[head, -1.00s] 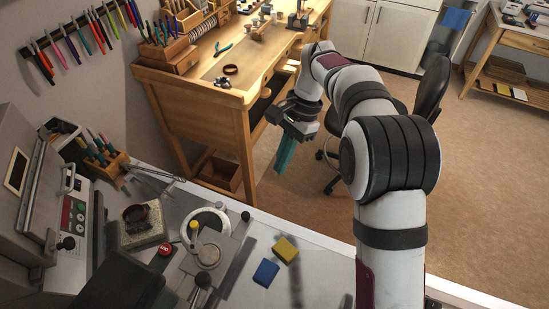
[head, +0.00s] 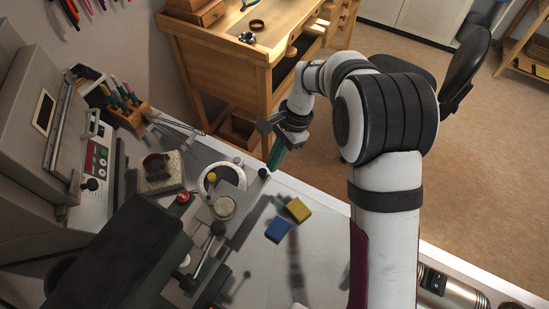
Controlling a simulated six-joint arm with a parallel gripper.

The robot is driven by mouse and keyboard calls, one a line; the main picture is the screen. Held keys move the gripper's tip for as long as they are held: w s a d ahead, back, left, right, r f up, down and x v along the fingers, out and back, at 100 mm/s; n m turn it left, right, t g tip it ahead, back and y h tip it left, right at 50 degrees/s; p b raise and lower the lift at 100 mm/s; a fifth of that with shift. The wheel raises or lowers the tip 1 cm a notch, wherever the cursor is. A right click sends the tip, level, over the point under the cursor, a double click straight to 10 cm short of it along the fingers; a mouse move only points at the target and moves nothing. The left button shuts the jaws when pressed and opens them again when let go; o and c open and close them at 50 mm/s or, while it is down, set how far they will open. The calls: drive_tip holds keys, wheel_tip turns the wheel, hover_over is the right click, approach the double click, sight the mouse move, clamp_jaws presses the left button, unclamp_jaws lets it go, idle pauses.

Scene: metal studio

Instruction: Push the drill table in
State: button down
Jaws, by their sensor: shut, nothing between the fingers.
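The drill table looks to be the grey metal plate with a round disc (head: 224,208) and a pale ring, beside the dark machine body (head: 125,255) on the metal bench. A long dark rail (head: 246,226) runs along its right side, with a small black knob (head: 264,172) near its far end. My gripper (head: 272,165), with teal fingers, is shut and empty and points down near that knob at the bench's far edge. I cannot tell whether the fingertips touch the knob.
A yellow block (head: 298,210) and a blue block (head: 278,230) lie right of the rail. A red button (head: 183,197) and a stone block with a dark ring (head: 160,172) stand left of the plate. A wooden workbench (head: 235,55) is behind.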

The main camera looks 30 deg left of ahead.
approach(234, 226)
drive_tip(key=x, duration=0.5)
drive_tip(key=shift+w, duration=0.1)
drive_tip(key=w+d+r, duration=0.3)
drive_tip(key=w+r, duration=0.4)
drive_tip(key=r, duration=0.3)
drive_tip(key=d+r+t, duration=0.2)
drive_tip(key=d+r, duration=0.2)
drive_tip(key=d, duration=0.7)
drive_tip(key=s+d+f+t, duration=0.1)
drive_tip(key=s+d, duration=0.8)
drive_tip(key=d, duration=0.3)
drive_tip(key=shift+s+t, duration=0.3)
